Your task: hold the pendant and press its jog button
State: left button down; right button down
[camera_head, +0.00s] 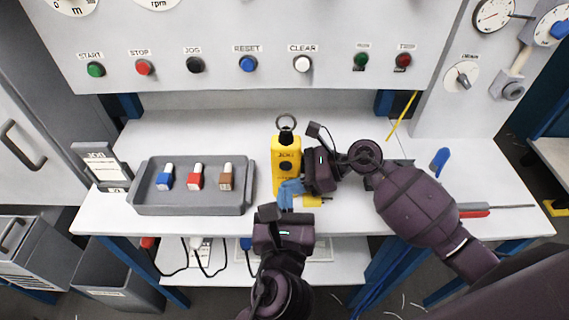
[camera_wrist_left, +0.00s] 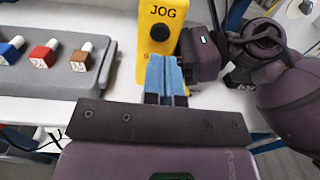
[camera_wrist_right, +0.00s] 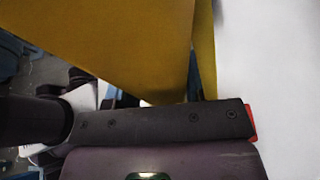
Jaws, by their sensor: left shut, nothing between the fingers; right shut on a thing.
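The yellow pendant (camera_head: 293,148) stands upright at the middle of the bench, with a ring on top and a JOG label. Its dark round jog button (camera_head: 286,166) faces me, and shows clearly in the left wrist view (camera_wrist_left: 159,32). My right gripper (camera_wrist_right: 193,92) is shut on the pendant from the right; its fingertips are mostly hidden. My left gripper (camera_head: 288,191) is shut and empty, its blue fingertips (camera_wrist_left: 165,70) in front of the pendant, just below the button. I cannot tell whether they touch it. Whether the pendant's base rests on the bench is hidden.
A grey tray (camera_head: 190,208) with blue, red and brown pieces lies left of the pendant. A grey JOG card stand (camera_head: 97,160) is farther left. A control panel (camera_head: 225,30) with buttons rises behind. A red-handled tool (camera_head: 474,213) lies at right, beyond my right arm.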

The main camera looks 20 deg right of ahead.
aim_at(286, 166)
pick_arm(q)
jog(key=shift+x, duration=1.15)
jog(key=shift+w, duration=0.2)
dwell(1.2)
